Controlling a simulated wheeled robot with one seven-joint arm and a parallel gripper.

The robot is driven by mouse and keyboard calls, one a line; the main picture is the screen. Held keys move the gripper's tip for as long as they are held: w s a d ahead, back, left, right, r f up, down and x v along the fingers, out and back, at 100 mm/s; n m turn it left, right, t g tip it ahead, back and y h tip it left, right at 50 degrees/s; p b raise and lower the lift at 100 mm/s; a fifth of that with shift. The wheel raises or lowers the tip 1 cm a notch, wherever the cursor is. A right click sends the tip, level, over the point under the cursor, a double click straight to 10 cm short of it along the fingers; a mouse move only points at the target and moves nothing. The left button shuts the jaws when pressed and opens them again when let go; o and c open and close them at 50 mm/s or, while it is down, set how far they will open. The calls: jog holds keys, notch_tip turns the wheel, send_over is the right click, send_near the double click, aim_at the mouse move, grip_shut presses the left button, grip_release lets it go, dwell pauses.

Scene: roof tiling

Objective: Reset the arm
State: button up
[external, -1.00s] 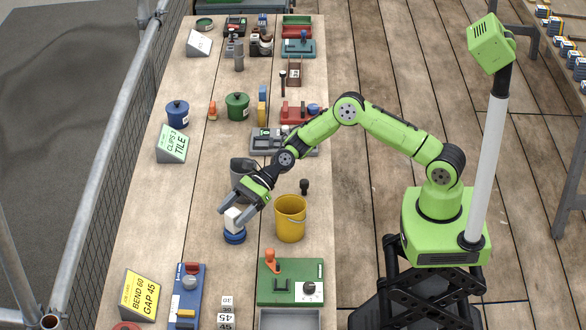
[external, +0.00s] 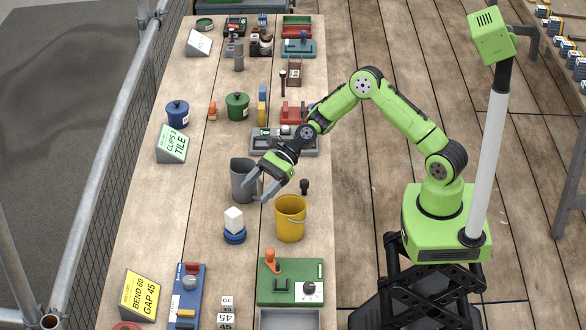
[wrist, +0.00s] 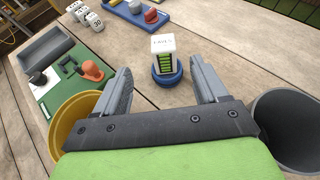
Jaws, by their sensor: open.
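My gripper (external: 264,191) is open and empty above the workbench, between a grey cup (external: 241,180) and a yellow bucket (external: 290,222). In the wrist view its two fingers (wrist: 161,88) point toward a white block with green bars (wrist: 163,52), apart from it. The white block also shows in the external view (external: 234,219), standing on a round blue base (external: 235,236). My arm is bent with its elbow raised over the bench's right edge.
A green board with an orange lever (external: 290,283) and a blue device (external: 187,297) lie near the front. A yellow sign (external: 140,296) and a green sign (external: 173,143) stand at the left. Blue (external: 177,114) and green (external: 238,106) lidded pots stand farther back. A mesh fence borders the left side.

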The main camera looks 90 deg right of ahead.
jog(key=s+a+r+n+g+h, duration=0.2)
jog(key=s+r+n+h, duration=0.1)
jog(key=s+r+n, duration=0.35)
jog(key=s+a+r+n+g+h, duration=0.2)
jog(key=s+r+n, duration=0.3)
jog(key=s+n, duration=0.3)
jog(key=s+d+r+n+h, duration=0.2)
jog(key=s+n, duration=0.4)
jog(key=s, duration=0.5)
jog(key=s+d+r+n+h+p, duration=0.1)
jog(key=s+n, duration=0.4)
jog(key=s, duration=0.7)
notch_tip(320, 180, up, 2)
jog(key=d+h, duration=0.1)
jog(key=d, duration=0.1)
jog(key=shift+s+d+n, duration=0.15)
jog(key=shift+d+n, duration=0.2)
